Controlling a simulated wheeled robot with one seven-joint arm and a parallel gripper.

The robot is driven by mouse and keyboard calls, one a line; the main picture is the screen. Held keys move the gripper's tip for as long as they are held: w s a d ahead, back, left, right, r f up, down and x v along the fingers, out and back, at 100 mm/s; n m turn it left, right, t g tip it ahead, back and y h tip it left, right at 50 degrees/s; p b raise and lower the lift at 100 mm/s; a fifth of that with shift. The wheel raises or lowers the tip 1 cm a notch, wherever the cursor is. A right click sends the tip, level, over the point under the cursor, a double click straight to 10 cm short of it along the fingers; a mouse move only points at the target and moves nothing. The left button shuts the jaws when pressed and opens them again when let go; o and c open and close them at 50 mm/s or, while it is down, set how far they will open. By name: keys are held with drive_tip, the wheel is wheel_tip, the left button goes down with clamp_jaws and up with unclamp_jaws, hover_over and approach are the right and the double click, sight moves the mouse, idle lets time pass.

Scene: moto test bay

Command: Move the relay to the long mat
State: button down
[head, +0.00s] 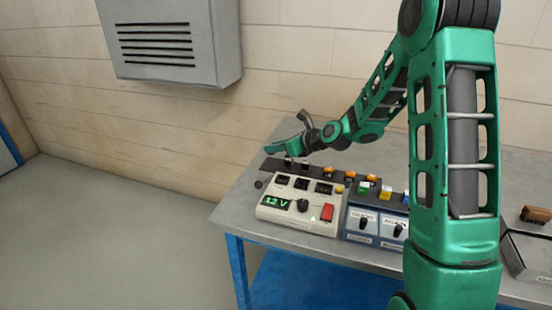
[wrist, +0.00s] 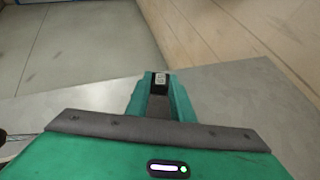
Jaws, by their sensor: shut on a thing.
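The relay (wrist: 160,79) looks like a small black block with a pale label, between the fingertips of my gripper (wrist: 158,92) in the wrist view. In the head view my gripper (head: 297,164) points down over the left end of a dark strip behind the cream tester. This strip (head: 268,165) may be the long mat; I cannot be sure. The relay cannot be made out clearly in the head view. Whether it touches the surface below, I cannot tell.
The cream 12 V tester (head: 285,213) stands in front of the gripper, with blue-grey switch boxes (head: 362,226) to its right. Several orange parts (head: 328,172) sit on the dark strip. A brown part (head: 536,214) is at far right. The table's left end (head: 232,208) is bare.

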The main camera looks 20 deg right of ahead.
sight(275, 166)
wheel_tip(275, 166, down, 4)
drive_tip(key=shift+f, duration=0.1)
idle(0.4)
drive_tip(key=c, duration=1.5)
unclamp_jaws()
drive_tip(key=shift+c, duration=0.2)
drive_tip(key=v, duration=1.2)
drive_tip(key=shift+s, duration=0.1)
